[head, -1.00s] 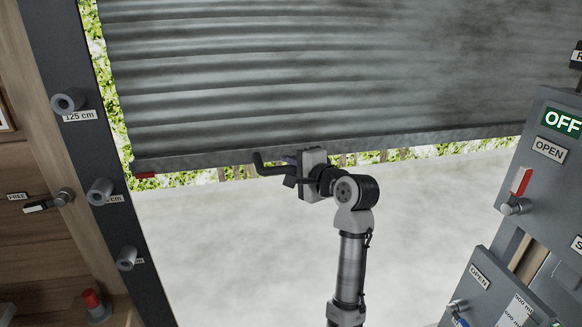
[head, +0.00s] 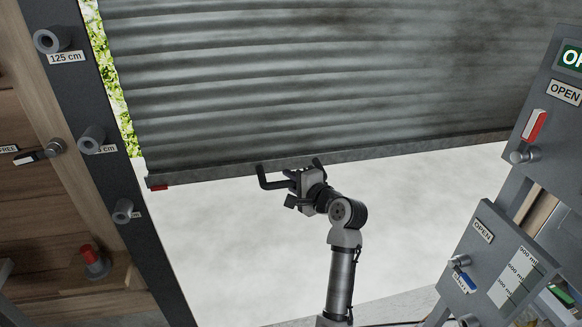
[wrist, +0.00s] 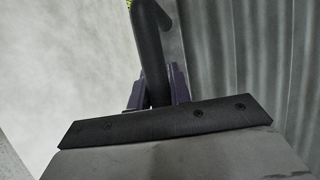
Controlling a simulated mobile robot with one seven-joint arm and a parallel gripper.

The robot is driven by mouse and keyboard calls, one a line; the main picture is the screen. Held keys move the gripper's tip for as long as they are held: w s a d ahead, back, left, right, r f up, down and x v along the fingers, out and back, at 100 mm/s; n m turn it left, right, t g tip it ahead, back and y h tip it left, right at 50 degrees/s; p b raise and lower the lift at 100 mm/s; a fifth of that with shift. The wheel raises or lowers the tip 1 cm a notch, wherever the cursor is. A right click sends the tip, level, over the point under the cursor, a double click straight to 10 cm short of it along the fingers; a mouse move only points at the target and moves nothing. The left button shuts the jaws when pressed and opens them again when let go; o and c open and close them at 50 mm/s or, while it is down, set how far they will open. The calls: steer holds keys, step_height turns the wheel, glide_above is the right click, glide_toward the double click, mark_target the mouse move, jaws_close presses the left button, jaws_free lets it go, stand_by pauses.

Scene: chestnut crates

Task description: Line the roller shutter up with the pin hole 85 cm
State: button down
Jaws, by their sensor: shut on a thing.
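The grey corrugated roller shutter (head: 330,95) hangs partly lowered, its bottom bar sloping slightly in the picture. A dark bent handle (head: 263,180) is on the bottom bar. My gripper (head: 293,182) is shut on the handle; in the wrist view the handle (wrist: 152,50) stands between its purple pads. A red mark (head: 159,187) sits at the bar's left end. On the dark left rail (head: 105,135) are round pin holes: the top one (head: 50,40) reads 125 cm, the middle one (head: 92,138) has a half-hidden label ending in 5 cm, the lowest (head: 122,210) is unreadable. The red mark lies between the middle and lowest holes.
A red-topped pin (head: 91,258) stands on a wooden ledge at lower left. A lever (head: 42,152) is by a label ending in REE. Grey panels with a red lever (head: 533,127) and an OPEN label stand at right. The pale opening below the shutter looks clear.

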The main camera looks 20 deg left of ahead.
steer(key=shift+f, duration=0.75)
steer(key=c, duration=1.3)
jaws_free()
steer(key=shift+r, duration=0.1)
steer(key=b+v, duration=0.1)
steer(key=v, duration=1.2)
steer(key=shift+s+d+b, duration=0.2)
steer(key=shift+d+b, duration=0.15)
steer(key=shift+b, duration=0.05)
